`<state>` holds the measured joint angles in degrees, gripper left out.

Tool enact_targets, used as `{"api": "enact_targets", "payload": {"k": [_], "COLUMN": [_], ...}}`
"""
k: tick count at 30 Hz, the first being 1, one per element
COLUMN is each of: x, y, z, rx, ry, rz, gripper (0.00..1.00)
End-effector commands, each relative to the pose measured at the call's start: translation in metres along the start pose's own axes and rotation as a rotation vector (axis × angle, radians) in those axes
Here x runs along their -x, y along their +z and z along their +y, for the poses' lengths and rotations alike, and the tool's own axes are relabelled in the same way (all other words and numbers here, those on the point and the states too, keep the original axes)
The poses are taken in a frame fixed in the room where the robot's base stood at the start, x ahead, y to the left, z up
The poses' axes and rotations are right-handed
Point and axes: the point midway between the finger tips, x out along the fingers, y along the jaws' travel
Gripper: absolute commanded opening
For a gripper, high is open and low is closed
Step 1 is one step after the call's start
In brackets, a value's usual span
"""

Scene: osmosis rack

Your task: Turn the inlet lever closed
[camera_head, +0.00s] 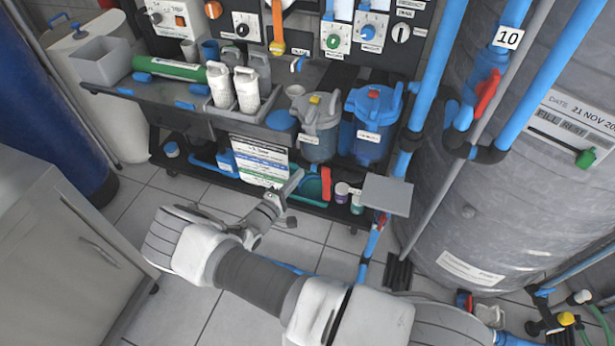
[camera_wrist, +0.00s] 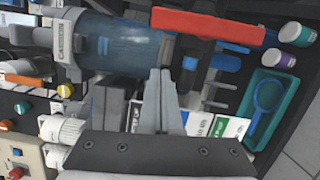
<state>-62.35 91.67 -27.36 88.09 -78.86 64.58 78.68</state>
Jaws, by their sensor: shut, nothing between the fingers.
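A long red lever (camera_wrist: 208,27) lies across the top of the wrist view, close to the camera. An upright red piece (camera_head: 326,184) in the head view, right of my gripper, seems to be the same lever. No label shows which lever is the inlet one. My gripper (camera_head: 297,178) is low in front of the rack's bottom shelf. In the wrist view its fingertips (camera_wrist: 160,73) are together and empty, apart from the red lever. What the lever is mounted on is mostly hidden. Another red lever (camera_head: 487,96) is on the blue pipe at right.
A clear blue filter housing (camera_head: 370,120) and a grey one (camera_head: 317,125) hang above my gripper. A teal tray (camera_wrist: 287,88) and small jars (camera_head: 349,195) are beside the lever. A grey plate (camera_head: 387,195) stands right of it. A large tank (camera_head: 455,190) fills the right side.

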Motion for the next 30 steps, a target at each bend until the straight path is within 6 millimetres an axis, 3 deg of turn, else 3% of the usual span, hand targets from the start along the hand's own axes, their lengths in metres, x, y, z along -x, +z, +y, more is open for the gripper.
{"api": "enact_targets", "payload": {"k": [1, 6, 12, 22, 30], "x": [0.015, 0.05, 0.075, 0.084, 0.085], "y": [-0.001, 0.0, 0.0, -0.006, -0.005], "z": [0.004, 0.005, 0.004, -0.01, -0.008], "rx": [0.0, -0.001, -0.001, -0.026, -0.046], "ry": [0.001, 0.001, 0.002, -0.002, -0.009], "rz": [0.005, 0.003, 0.002, 0.003, 0.001], "gripper": [0.0, 0.0, 0.0, 0.0, 0.0]}}
